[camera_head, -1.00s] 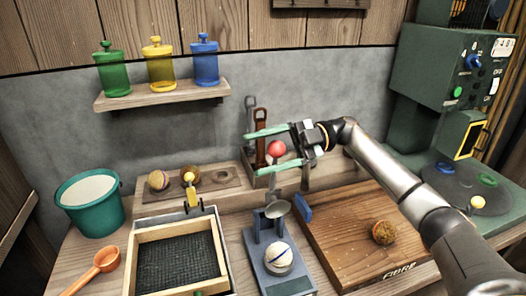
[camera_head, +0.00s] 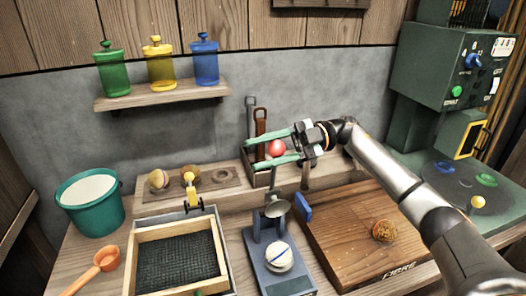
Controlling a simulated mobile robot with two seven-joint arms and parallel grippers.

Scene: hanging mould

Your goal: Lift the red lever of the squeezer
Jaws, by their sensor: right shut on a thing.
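The squeezer (camera_head: 256,262) is a blue-grey device at the front middle of the bench, with a striped pale ball (camera_head: 279,257) at its front and a round grey disc (camera_head: 277,208) above. Its lever stands up behind the disc and ends in a red knob (camera_head: 277,147). My right gripper (camera_head: 252,153) reaches in from the right. Its two green fingers lie above and below the red knob and are shut on it. The lever's shaft is partly hidden by the lower finger. My left gripper is not in view.
A wooden board (camera_head: 345,235) with a brown ball (camera_head: 384,230) lies right of the squeezer. A framed mesh tray (camera_head: 222,251) stands close on its left. A tool box (camera_head: 262,178) with upright tools is behind. A green machine (camera_head: 427,72) stands at the right.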

